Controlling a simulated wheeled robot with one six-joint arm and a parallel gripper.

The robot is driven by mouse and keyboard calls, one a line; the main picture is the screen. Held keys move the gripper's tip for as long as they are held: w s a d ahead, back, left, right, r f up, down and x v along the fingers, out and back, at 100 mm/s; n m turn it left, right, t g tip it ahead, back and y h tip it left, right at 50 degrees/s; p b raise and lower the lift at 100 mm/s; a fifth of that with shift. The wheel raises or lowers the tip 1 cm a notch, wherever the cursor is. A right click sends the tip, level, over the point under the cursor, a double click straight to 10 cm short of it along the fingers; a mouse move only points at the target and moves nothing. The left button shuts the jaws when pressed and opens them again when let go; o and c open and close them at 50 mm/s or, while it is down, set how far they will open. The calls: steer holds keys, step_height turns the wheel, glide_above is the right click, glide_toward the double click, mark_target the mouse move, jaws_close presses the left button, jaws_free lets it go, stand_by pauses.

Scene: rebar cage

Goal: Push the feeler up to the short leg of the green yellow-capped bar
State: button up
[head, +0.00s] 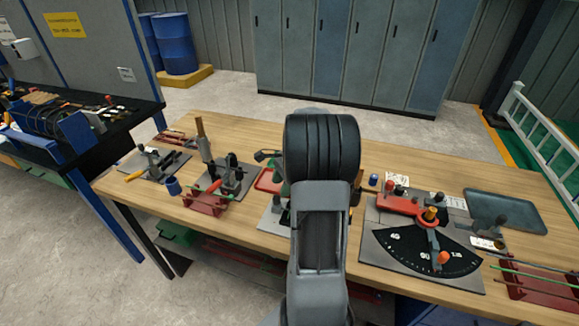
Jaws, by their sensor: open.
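An angle gauge with a black dial (408,246) stands on a grey plate at the right of the bench. A grey pointer arm with an orange knob (443,258) lies across the dial; it looks like the feeler. A yellow-orange cap (431,214) shows at the dial's pivot, by a red block (398,203). I cannot tell whether this cap belongs to the green bar, and no short leg can be made out. Thin green bars (535,269) lie on a red rack at the right edge. My gripper is not visible; my arm fills the middle of the view.
The wooden bench (230,232) also holds a dark tray (505,209) at the back right. Clamp fixtures (228,177) and a red rack (205,203) stand on the left. A blue cup (173,186) is near them. My arm hides the bench's middle.

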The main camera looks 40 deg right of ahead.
steer(key=v, duration=0.8)
steer(key=shift+r, duration=0.15)
stand_by(0.4)
steer(key=s+a+n+t+h, duration=0.1)
steer(key=s+a+n, duration=0.3)
steer(key=a+n, duration=0.6)
steer(key=s+a+n+t+h, duration=0.1)
steer(key=s+a+n+h, duration=0.2)
steer(key=a+n, duration=0.8)
steer(key=s+a+r, duration=0.1)
steer(key=s+a, duration=0.1)
steer(key=a, duration=0.3)
steer(key=shift+n+t, duration=0.3)
steer(key=shift+t, duration=0.1)
